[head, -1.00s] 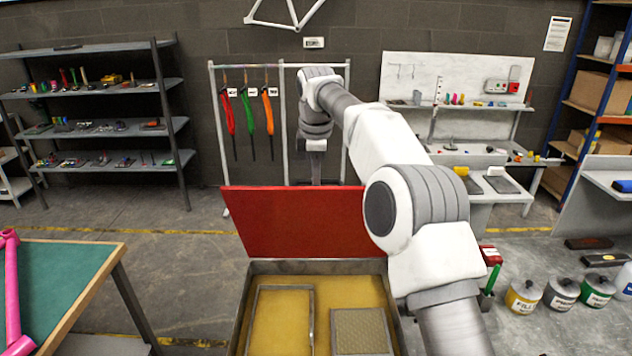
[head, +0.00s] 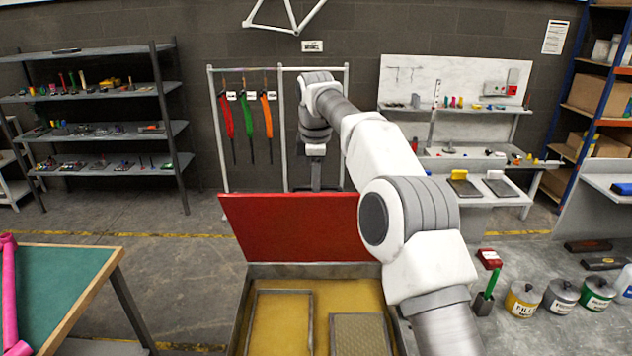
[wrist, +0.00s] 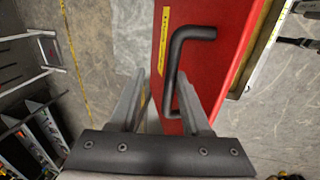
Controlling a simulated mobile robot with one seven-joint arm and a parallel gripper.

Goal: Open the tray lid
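The tray (head: 238,318) is a metal box in front of me with a yellowish inside. Its red lid (head: 295,228) is raised at the far edge and leans back, away from the tray. In the wrist view the red lid (wrist: 205,60) carries a black bar handle (wrist: 173,65). My gripper (wrist: 160,80) is open at the handle. Its two fingers are spread, with the handle's lower part between them, close to the right finger. In the head view my gripper is behind the lid, and its fingertips are hidden.
A green-topped bench (head: 60,285) with a pink frame (head: 10,300) stands at left. A rack (head: 222,150) with hanging tools stands behind the lid. Floor left of the tray is clear.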

